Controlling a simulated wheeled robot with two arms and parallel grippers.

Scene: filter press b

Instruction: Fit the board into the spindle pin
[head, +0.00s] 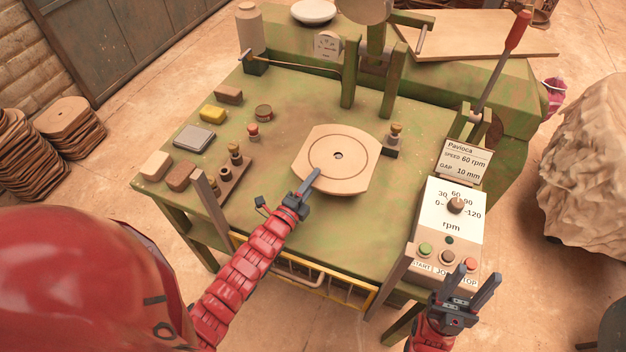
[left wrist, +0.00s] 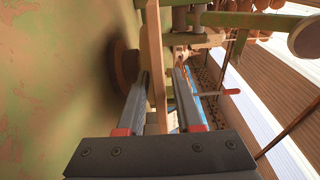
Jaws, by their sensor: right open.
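The board (head: 318,177), a pale wooden disc with two flattened sides and a dark ring, lies level near the table's middle. Its centre hole shows a small light spot, seemingly the spindle pin (head: 338,156). In the left wrist view the board (left wrist: 155,50) is edge-on, beside a dark round support (left wrist: 124,68) on the table side. My left gripper (head: 311,181) is at the board's near left edge, one finger above and one below. A gap shows between the board and the upper finger. My right gripper (head: 478,284) is open and empty near the control box.
The control box (head: 447,228) with dial and buttons stands at the right. A small post with a brass knob (head: 394,139) is close to the board's right edge. Knobbed pegs on a rack (head: 236,170) and several blocks are at the left. Two green uprights (head: 350,75) stand behind.

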